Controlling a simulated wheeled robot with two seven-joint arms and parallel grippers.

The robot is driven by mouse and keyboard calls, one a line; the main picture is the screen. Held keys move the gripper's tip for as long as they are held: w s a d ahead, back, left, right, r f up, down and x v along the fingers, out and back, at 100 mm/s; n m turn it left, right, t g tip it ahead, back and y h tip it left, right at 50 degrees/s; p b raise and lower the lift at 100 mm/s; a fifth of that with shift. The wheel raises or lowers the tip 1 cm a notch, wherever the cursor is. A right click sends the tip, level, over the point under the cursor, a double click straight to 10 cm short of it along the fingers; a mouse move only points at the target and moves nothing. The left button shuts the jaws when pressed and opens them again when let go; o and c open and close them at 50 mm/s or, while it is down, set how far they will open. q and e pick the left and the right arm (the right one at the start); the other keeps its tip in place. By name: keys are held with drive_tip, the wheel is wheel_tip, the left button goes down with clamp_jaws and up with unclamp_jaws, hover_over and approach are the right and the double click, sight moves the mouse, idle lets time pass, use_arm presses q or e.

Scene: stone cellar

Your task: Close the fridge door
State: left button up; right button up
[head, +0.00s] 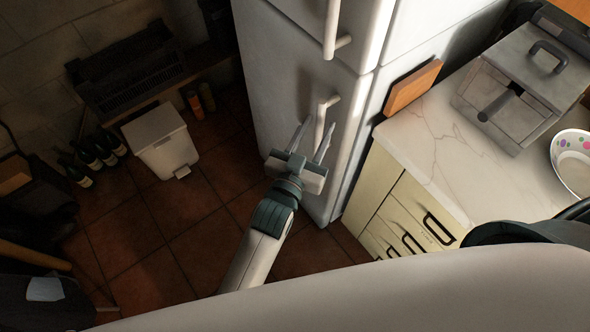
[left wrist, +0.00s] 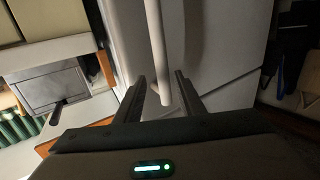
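The white fridge (head: 285,95) stands at the top middle of the head view, with an upper and a lower door. The lower door (left wrist: 215,45) fills much of the left wrist view. I cannot tell whether it is fully shut or slightly ajar. Its pale bar handle (head: 321,122) also shows in the left wrist view (left wrist: 158,45). My left gripper (head: 313,138) is open at this handle. In the left wrist view its fingers appear on either side of the handle's end, with gaps visible. Contact cannot be told. My right gripper is not in view.
A marble-topped counter (head: 440,150) with drawers stands right of the fridge, bearing a metal fryer (head: 520,90), a cutting board (head: 412,88) and a bowl (head: 574,160). A white bin (head: 160,142) and several bottles (head: 95,152) stand left. Tiled floor (head: 150,230) is open between.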

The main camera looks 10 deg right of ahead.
use_arm(q)
drive_tip(key=b+v, duration=0.3)
drive_tip(key=v, duration=1)
drive_tip(key=shift+r, duration=0.15)
drive_tip(key=shift+w, duration=0.1)
